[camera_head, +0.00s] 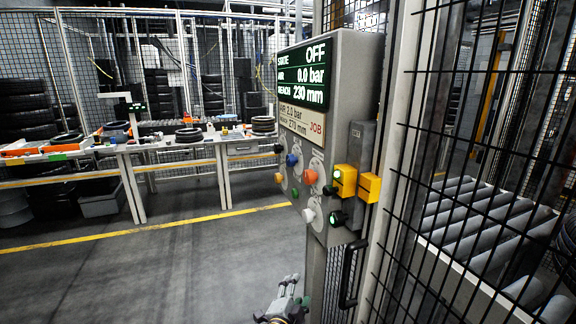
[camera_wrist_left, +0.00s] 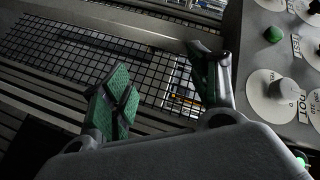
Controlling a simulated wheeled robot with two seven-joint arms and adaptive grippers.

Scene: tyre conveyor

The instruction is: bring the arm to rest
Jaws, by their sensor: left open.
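My left gripper (camera_head: 293,290) shows at the bottom of the head view, low and just left of the control panel's post. It is open and empty, with its fingers pointing up. In the left wrist view its green-padded fingers (camera_wrist_left: 165,85) are spread apart with nothing between them. The grey control panel (camera_head: 345,75) is above the gripper in the head view, and its face (camera_wrist_left: 262,60) is at the right of the left wrist view. The gripper appears apart from it. My right gripper is not in view.
The panel display (camera_head: 304,75) reads OFF, 0.0 bar, 230 mm. Coloured knobs and a yellow switch block (camera_head: 345,181) stick out from the panel. A black mesh fence (camera_head: 480,120) and roller conveyor (camera_head: 480,225) stand right. A workbench (camera_head: 180,141) is behind; floor on the left is clear.

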